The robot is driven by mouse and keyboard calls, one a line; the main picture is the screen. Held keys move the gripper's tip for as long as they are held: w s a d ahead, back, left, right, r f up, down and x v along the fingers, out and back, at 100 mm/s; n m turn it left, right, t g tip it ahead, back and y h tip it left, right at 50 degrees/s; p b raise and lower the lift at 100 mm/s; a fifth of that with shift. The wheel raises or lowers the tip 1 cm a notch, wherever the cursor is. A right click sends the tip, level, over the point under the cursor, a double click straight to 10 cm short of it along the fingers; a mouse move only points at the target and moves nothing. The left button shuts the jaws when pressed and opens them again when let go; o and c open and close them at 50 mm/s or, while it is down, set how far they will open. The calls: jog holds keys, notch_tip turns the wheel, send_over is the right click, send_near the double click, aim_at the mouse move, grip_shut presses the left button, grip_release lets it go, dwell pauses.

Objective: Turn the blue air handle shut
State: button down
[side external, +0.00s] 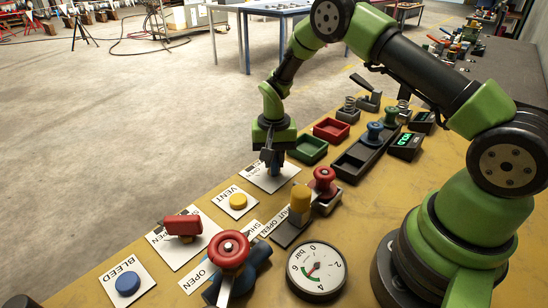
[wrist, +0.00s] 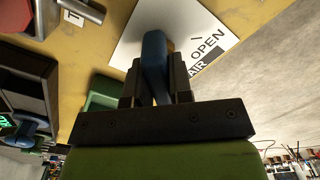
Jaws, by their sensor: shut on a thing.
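The blue air handle (wrist: 154,48) stands on a white label plate marked OPEN and AIR (wrist: 205,40) in the wrist view. My gripper (wrist: 155,85) is shut on the handle, with one dark finger on each side of it. In the side external view my gripper (side external: 269,157) points down over the white plate (side external: 262,183). A small part of the blue handle (side external: 279,158) shows beside the fingers there. Most of the plate's lettering is hidden by my gripper in that view, so I cannot tell the handle's angle against the marks.
A yellow button (side external: 238,202), a red handle (side external: 183,226), a red valve wheel (side external: 230,248) and a gauge (side external: 316,270) stand nearer the camera. A green tray (side external: 308,150) and a red tray (side external: 331,129) lie close behind my gripper. The floor side is free.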

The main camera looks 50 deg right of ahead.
jog(key=c, duration=1)
grip_release()
notch_tip(320, 180, up, 10)
